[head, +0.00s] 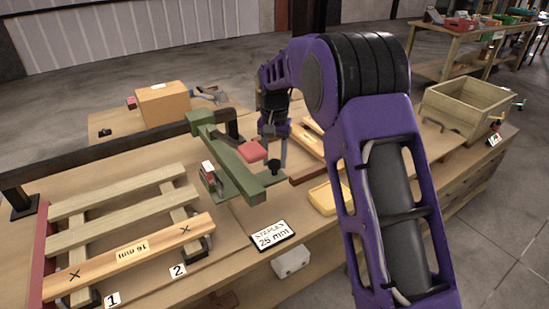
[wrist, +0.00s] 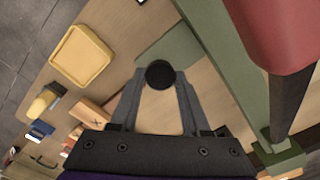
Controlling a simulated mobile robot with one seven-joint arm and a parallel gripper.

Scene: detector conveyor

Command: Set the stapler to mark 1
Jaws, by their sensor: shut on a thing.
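A green machine (head: 232,170), which I take to be the stapler, stands on the bench with a red pad (head: 251,151) on top and a black round knob (head: 275,166) at its front right end. My gripper (head: 281,157) reaches down at that end. In the wrist view its fingers (wrist: 160,85) are closed on the black knob (wrist: 160,73). The wrist view also shows the green frame (wrist: 220,60) and the red pad (wrist: 275,30). A board (head: 100,262) reading 16 mm bears two X marks. Labels 1 (head: 112,299) and 2 (head: 178,270) lie along its front.
A sign (head: 271,236) reading STAPLES 25 mm is at the bench's front edge. A yellow tray (head: 325,199) and wooden pieces lie right of the stapler. A slatted wooden frame (head: 120,208) is at left. A wooden crate (head: 465,112) stands at the right and a cardboard box (head: 163,106) behind.

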